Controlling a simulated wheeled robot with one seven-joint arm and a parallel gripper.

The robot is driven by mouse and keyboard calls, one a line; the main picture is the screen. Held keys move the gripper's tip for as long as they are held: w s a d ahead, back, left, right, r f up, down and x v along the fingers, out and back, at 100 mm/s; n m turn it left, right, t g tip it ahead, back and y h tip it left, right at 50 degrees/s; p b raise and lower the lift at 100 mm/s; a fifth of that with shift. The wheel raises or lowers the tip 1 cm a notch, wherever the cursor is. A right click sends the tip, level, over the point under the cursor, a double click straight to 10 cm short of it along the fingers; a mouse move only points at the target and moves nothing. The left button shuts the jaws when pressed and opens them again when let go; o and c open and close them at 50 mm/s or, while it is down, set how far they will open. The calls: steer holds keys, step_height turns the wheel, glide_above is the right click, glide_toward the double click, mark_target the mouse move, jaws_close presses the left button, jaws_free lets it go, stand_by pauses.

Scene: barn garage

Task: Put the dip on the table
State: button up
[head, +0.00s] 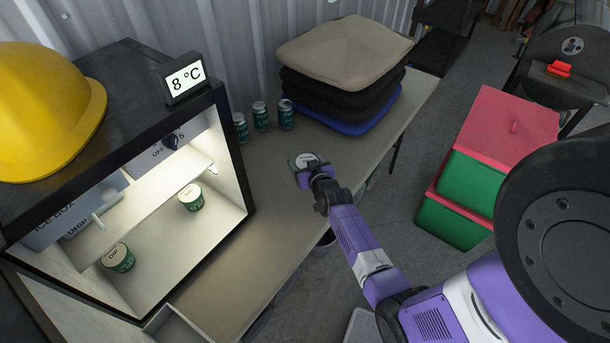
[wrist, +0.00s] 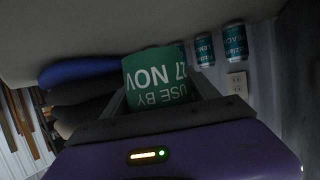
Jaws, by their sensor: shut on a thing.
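My gripper (head: 305,167) is shut on a dip tub (head: 307,159), which has a pale lid and a green side. In the wrist view the same dip tub (wrist: 158,77) is between the fingers, with "USE BY" lettering on its green side. The gripper is over the beige table (head: 262,228), near its front edge; I cannot tell whether the tub touches the surface. Two more tubs are in the open, lit fridge (head: 240,150) at left: a dip tub (head: 118,257) at the front and another green tub (head: 191,198) further back.
Several green cans (head: 261,115) stand at the table's back by the wall. A stack of cushions (head: 345,60) lies on the table's far end. A yellow hard hat (head: 45,110) is on the fridge. Red and green boxes (head: 480,185) stand on the floor at right. Table space between fridge and gripper is clear.

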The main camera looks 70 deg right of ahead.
step_height(320, 180, down, 8)
steer(key=b, duration=0.5)
steer(key=shift+f, duration=0.15)
steer(key=shift+f, duration=0.15)
steer(key=o, duration=1.6)
steer(key=shift+c, duration=0.2)
